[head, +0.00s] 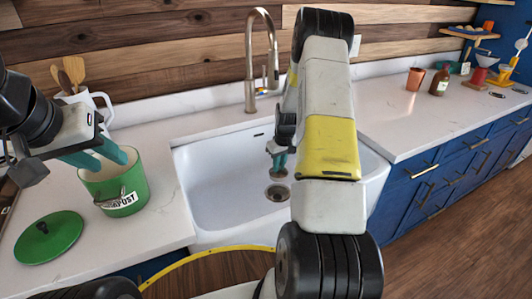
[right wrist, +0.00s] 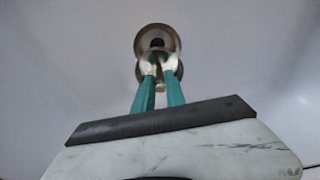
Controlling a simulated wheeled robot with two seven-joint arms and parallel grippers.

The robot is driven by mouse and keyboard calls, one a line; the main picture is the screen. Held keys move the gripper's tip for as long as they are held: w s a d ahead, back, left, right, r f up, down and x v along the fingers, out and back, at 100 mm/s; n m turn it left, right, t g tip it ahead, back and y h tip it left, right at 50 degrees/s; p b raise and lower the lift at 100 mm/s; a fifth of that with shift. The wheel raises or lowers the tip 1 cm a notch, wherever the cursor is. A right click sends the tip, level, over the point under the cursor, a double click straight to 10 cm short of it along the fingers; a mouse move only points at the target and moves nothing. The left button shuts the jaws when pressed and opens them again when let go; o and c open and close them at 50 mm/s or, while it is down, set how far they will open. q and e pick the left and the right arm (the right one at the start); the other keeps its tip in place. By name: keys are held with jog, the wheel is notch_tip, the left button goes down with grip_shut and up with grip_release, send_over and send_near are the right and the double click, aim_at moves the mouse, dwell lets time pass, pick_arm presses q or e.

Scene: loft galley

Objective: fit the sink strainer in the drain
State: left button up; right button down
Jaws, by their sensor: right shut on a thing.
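The white sink (head: 222,180) has a round metal drain (head: 277,193) in its floor. My right gripper (head: 278,158) reaches down into the sink, its teal fingers shut on the small metal sink strainer (head: 278,173). The strainer is just above the drain in the head view, and I cannot tell whether they touch. In the right wrist view the strainer (right wrist: 160,70) is between the fingertips, with a round metal rim (right wrist: 143,42) around a dark centre beyond it. My left gripper (head: 108,158) is open, its teal fingers over the mouth of the green compost bin.
The green compost bin (head: 128,190) stands on the left counter, its green lid (head: 48,238) lying beside it. A tall faucet (head: 250,70) rises behind the sink. A terracotta cup (head: 415,79) and brown bottle (head: 440,82) stand on the right counter.

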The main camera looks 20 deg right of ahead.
jog(key=shift+f, duration=5.65)
jog(key=c, duration=1.3)
grip_release()
